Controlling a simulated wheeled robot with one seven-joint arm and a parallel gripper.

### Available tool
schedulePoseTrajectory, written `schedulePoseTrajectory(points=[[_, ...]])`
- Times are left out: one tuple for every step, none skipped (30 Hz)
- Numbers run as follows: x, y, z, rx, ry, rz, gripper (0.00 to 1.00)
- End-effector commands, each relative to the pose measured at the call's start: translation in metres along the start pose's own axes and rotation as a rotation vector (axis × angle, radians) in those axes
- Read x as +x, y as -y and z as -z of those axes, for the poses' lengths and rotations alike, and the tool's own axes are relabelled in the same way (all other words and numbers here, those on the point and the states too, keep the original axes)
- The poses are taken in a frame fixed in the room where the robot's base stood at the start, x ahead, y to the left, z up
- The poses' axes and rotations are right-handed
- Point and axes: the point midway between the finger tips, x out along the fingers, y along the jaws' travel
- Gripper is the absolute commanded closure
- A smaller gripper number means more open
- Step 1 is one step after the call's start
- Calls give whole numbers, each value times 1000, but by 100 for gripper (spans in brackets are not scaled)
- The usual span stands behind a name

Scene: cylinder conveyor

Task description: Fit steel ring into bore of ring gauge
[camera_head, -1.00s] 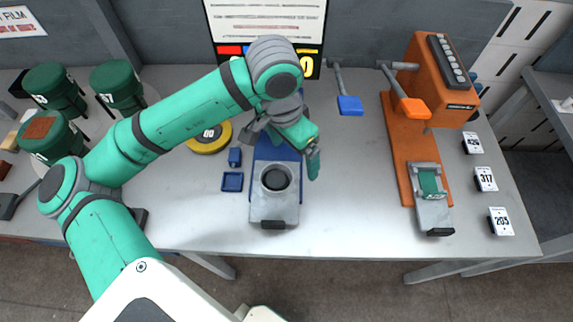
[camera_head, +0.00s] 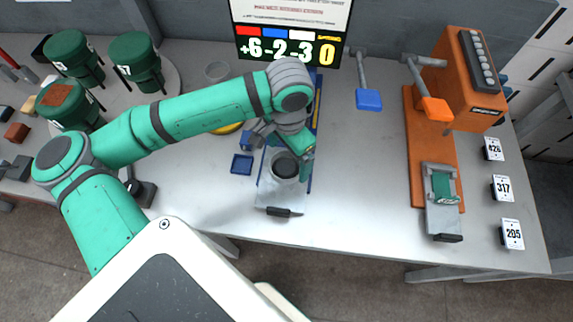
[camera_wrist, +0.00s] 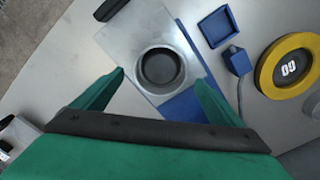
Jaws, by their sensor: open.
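A round grey metal ring shape with a dark opening (camera_head: 285,165) stands on a metal plate (camera_head: 272,197) at the middle of the table. It also shows in the wrist view as a dark circle with a thin pale rim (camera_wrist: 160,68). I cannot tell whether the steel ring and the ring gauge are both there or only one of them. My gripper (camera_wrist: 159,79) is open and empty. In the wrist view its two teal fingertips stand on either side of the opening. In the head view the gripper (camera_head: 306,160) is beside the round part, and the arm hides some of the plate.
A blue tray (camera_head: 242,164) and small blue block (camera_head: 246,142) lie left of the plate. A yellow-and-black disc (camera_wrist: 288,68) is near them. An orange machine (camera_head: 468,75) stands right. Green canisters (camera_head: 137,60) stand left.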

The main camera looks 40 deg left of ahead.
Motion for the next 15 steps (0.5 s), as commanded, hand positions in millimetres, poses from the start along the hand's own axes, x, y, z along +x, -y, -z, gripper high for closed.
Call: schedulePoseTrajectory(points=[[7,0,-1,-1,2,0,9],[11,0,0,-1,1,-1,9],[15,0,0,-1,1,-1,9],[17,0,0,-1,0,-1,9],[19,0,0,0,0,0,9],[20,0,0,0,0,0,9],[21,0,0,1,0,0,9],[22,0,0,1,0,0,9],[22,0,1,2,0,0,9],[22,0,1,2,0,0,9],[22,0,1,2,0,0,9],[22,0,1,2,0,0,9],[22,0,1,2,0,0,9],[22,0,1,2,0,0,14],[22,0,1,2,0,1,23]])
